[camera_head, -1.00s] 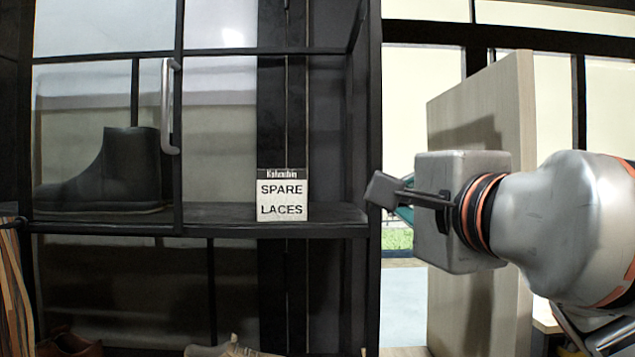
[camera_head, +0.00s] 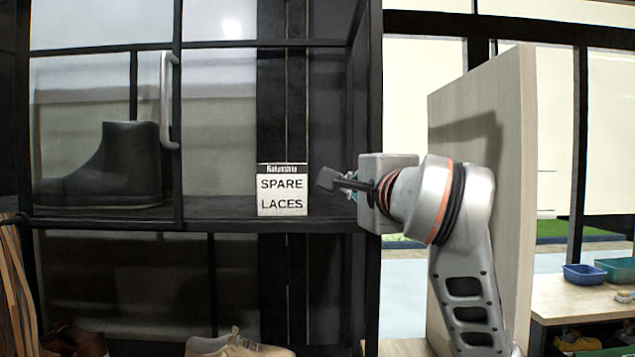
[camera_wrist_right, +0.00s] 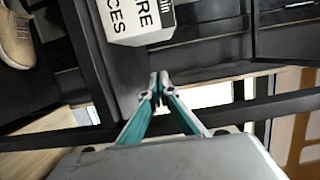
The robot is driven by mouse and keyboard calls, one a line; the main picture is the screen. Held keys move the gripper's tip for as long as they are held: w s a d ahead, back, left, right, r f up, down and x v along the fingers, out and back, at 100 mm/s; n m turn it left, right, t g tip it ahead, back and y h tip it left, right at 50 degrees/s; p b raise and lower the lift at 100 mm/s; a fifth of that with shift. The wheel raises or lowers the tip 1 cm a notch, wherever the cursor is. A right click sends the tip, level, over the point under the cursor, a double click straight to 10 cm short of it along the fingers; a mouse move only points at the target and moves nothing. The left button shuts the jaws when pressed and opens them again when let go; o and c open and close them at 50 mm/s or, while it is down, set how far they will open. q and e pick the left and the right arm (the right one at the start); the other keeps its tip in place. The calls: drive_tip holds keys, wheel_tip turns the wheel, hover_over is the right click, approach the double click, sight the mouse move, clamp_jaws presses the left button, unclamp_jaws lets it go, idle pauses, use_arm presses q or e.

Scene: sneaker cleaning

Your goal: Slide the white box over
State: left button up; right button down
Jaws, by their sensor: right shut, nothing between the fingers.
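The white box (camera_head: 282,190), with a black top band and the words SPARE LACES, stands upright on the dark shelf (camera_head: 225,209) of the black cabinet. My right gripper (camera_head: 325,179) is just to the right of the box at about its height, with a small gap between them. In the right wrist view its fingertips (camera_wrist_right: 158,84) are together and empty, and the box (camera_wrist_right: 136,20) is ahead and slightly to the left. My left gripper is not in view.
A black boot (camera_head: 115,165) stands at the shelf's left end behind a glass door with a metal handle (camera_head: 168,100). Beige shoes (camera_head: 235,345) are below. A wooden panel (camera_head: 485,150) stands behind my right arm. The shelf left of the box is clear.

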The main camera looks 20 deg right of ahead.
sight(284, 186)
drive_tip(key=w, duration=0.5)
drive_tip(key=shift+p, duration=0.3)
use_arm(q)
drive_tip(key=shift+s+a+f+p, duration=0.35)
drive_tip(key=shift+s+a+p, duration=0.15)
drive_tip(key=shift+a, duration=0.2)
use_arm(e)
drive_tip(key=shift+w+a, duration=0.25)
drive_tip(key=shift+a, duration=0.7)
drive_tip(key=shift+w+a, duration=0.2)
drive_tip(key=shift+a, duration=0.75)
